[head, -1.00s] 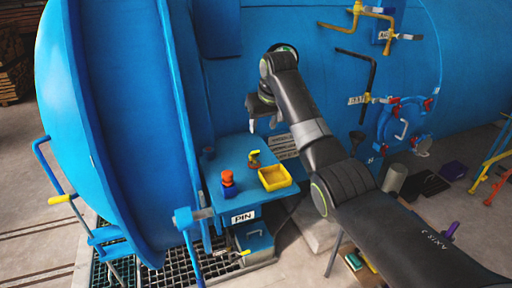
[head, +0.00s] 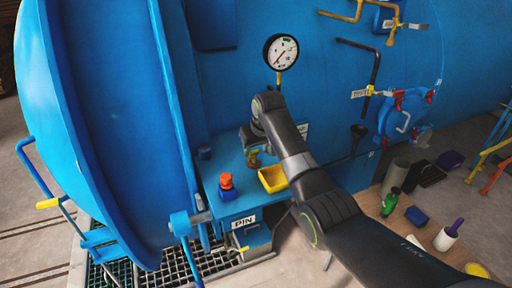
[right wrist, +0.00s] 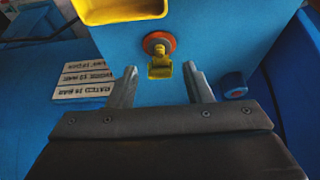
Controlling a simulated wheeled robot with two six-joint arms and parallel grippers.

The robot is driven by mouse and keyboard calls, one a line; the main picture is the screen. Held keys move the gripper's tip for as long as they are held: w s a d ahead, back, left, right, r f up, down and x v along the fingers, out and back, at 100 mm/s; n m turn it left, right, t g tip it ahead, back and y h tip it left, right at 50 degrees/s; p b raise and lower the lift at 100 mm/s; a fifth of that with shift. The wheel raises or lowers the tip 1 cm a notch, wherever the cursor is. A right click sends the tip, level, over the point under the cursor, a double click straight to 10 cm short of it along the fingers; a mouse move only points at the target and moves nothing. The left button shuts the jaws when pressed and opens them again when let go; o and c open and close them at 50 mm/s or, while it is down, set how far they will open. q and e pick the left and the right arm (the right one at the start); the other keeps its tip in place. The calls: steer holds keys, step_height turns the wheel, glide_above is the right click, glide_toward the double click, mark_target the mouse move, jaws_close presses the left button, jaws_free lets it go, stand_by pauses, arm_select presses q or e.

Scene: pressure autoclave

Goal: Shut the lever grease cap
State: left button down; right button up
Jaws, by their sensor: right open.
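A small yellow fitting with an orange-red collar, which looks like the lever grease cap (head: 254,160), stands on the blue shelf (head: 228,210). The right wrist view shows the cap (right wrist: 159,48) from above, with a yellow tab toward my gripper. Whether its lid is open or shut I cannot tell. My right gripper (right wrist: 160,72) is open and empty; in that view its fingertips lie on either side of the tab, without visible contact. In the head view the right gripper (head: 250,146) is just above the cap and partly covers it. My left gripper is not in view.
A yellow tray (head: 273,180) sits right of the cap. An orange-and-blue bottle (head: 227,186) stands in front, and a blue knob (head: 205,153) is at left. The blue vessel wall with a gauge (head: 281,52) rises behind. Label plates (right wrist: 86,79) lie beside the cap.

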steer(key=c, duration=1)
steer(key=shift+s, duration=0.1)
steer(key=shift+s+d+f+t+y, duration=0.15)
steer(key=shift+s+f+t+y, duration=0.2)
steer(key=shift+t, duration=0.55)
steer(key=shift+s+d+f+t+y+b, duration=0.2)
steer(key=shift+s+f+t+b, duration=0.3)
steer(key=shift+t, duration=0.4)
steer(key=shift+s+f+t+y+b, duration=0.15)
steer(key=shift+f+t+y+b, duration=0.2)
steer(key=shift+f+t+b, duration=0.45)
steer(key=shift+s+t+b, duration=0.15)
steer(key=shift+t+b, duration=0.6)
steer(key=shift+t, duration=0.05)
steer(key=shift+r, duration=0.1)
